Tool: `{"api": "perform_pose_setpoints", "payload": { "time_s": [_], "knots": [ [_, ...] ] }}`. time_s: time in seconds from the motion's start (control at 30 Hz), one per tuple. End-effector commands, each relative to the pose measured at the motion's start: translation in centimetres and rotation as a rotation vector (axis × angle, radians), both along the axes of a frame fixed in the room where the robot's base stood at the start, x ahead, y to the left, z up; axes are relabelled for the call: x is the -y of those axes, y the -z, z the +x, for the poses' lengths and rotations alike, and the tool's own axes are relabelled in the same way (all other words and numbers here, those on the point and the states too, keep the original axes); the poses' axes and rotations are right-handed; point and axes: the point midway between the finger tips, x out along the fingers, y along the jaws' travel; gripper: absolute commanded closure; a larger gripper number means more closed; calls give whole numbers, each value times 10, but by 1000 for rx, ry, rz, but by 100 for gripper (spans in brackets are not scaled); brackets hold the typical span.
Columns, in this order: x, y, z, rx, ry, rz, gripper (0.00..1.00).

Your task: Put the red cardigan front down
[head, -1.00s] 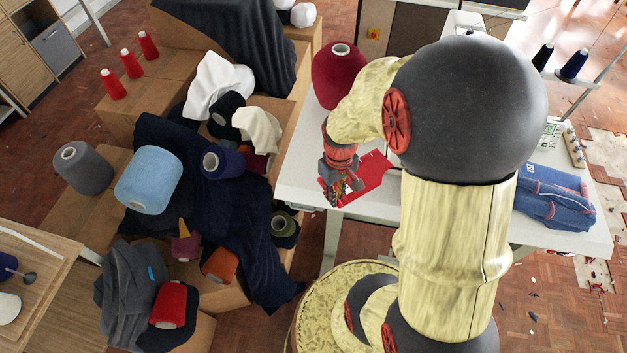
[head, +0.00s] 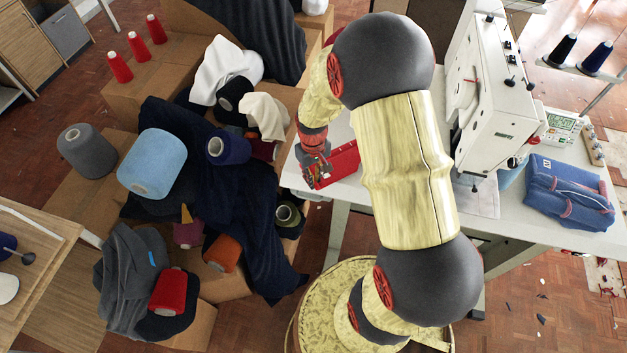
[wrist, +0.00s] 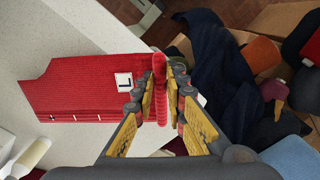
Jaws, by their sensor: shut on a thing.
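The red cardigan front (head: 346,160) is a flat knitted panel at the left end of the white table in the head view. In the wrist view the red cardigan front (wrist: 85,85) stretches left from my fingers, with a white label marked L (wrist: 124,82). My gripper (head: 313,180) is shut on its edge; the wrist view shows my gripper (wrist: 161,88) with the red edge upright between the yellow finger pads. My arm hides part of the table. I cannot tell whether the panel touches the tabletop.
Boxes with yarn cones and dark cloth (head: 225,200) stand left of the table. A burgundy cone is mostly hidden behind my arm.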

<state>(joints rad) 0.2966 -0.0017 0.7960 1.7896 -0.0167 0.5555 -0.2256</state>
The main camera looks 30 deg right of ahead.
Motion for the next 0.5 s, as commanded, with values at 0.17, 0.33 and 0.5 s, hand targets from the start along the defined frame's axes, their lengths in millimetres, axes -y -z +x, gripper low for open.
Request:
{"api": "perform_pose_setpoints", "payload": {
  "time_s": [0.17,0.33,0.5],
  "knots": [
    [0,12,0,1,0,0,100],
    [0,11,0,1,0,0,100],
    [0,14,0,1,0,0,85]
  ]
}}
